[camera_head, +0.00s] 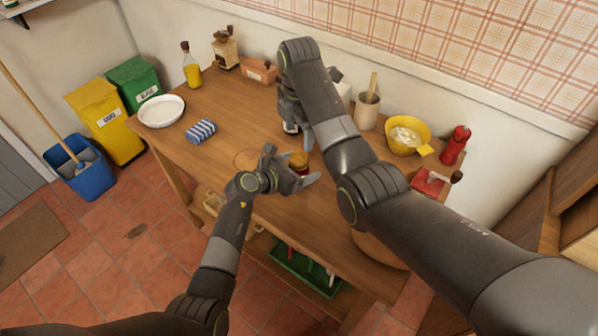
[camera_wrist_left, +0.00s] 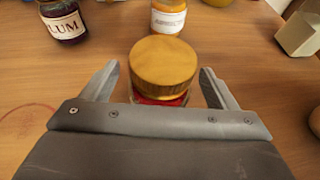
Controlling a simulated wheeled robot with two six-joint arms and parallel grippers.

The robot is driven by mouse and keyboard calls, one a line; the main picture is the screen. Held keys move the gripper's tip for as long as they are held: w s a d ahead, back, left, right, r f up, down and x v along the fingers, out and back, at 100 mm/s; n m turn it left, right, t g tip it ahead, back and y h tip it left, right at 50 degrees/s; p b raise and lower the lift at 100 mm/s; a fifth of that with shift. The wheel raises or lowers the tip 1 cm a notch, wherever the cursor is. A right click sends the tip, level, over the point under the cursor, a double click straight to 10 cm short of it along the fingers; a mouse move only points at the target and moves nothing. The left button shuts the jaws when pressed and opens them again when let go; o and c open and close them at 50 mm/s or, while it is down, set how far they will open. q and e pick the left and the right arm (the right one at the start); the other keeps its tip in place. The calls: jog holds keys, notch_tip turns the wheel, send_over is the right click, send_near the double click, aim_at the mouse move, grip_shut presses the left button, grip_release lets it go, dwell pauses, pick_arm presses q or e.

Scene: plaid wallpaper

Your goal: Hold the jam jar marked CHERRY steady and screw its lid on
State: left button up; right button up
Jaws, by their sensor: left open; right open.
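A jar with a gold lid (camera_head: 299,159) and red contents stands upright on the table. In the left wrist view its gold lid (camera_wrist_left: 163,65) sits on top, with the red jar body (camera_wrist_left: 163,99) just below; its label is hidden, so I cannot read CHERRY. My left gripper (camera_head: 291,170) is open, with one finger on either side of this jar and gaps showing beside the lid. My right gripper (camera_head: 287,114) is open and empty as far as I can see, pointing down farther back above the table, partly hidden by its own arm.
A PLUM jar (camera_wrist_left: 62,22) and an orange-filled jar (camera_wrist_left: 168,18) stand behind. A striped cloth (camera_head: 201,131) and white plate (camera_head: 162,111) lie left. The table's middle left is clear.

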aim_at(299, 158)
pick_arm(q)
grip_shut()
pick_arm(e)
jog(key=shift+f, duration=4.05)
